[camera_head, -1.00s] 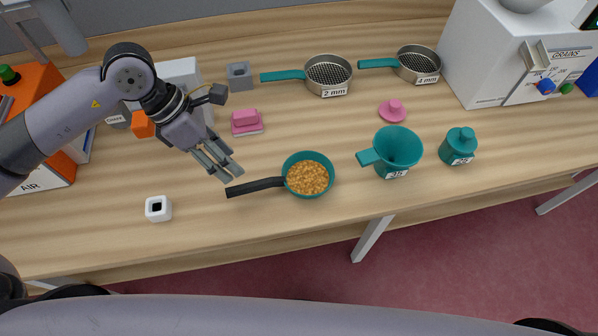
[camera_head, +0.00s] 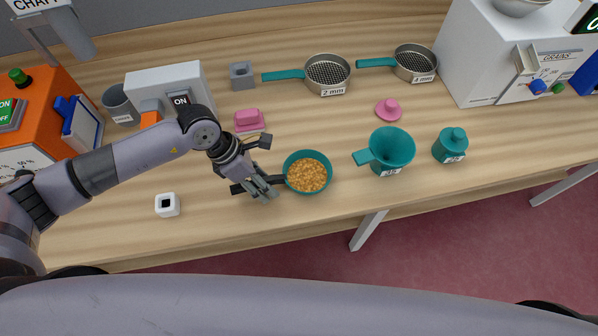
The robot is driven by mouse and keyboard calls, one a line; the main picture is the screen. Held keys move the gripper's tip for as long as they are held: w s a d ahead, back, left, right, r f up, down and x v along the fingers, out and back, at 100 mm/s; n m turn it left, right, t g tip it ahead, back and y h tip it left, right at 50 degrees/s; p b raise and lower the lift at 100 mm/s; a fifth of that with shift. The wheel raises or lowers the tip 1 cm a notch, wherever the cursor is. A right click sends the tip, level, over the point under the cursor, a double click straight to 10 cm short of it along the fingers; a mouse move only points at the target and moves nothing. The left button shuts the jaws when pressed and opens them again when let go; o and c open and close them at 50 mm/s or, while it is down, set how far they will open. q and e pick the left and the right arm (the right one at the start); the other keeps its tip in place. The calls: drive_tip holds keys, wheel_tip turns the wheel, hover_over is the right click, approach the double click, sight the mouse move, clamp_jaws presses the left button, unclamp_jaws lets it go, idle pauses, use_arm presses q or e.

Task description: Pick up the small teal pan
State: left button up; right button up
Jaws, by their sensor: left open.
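The small teal pan (camera_head: 288,164) rests on the wooden table, filled with golden grains. Its black handle points left, and my left gripper (camera_head: 264,190) covers the middle of it. The left gripper is open, with its fingers pointing down at the handle, close to the pan's bowl. I cannot tell whether the fingers touch the handle or stand on both sides of it. My right gripper is not in view.
A teal funnel-like vessel (camera_head: 392,150) and a lidded teal jar (camera_head: 452,146) stand to the right. Two sieves (camera_head: 328,72) lie behind, with a pink block (camera_head: 249,119) nearer. A white cube (camera_head: 167,205) is left. The table's front edge is close to the pan.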

use_arm(q)
drive_tip(key=shift+c, duration=0.2)
clamp_jaws()
idle(0.3)
idle(0.3)
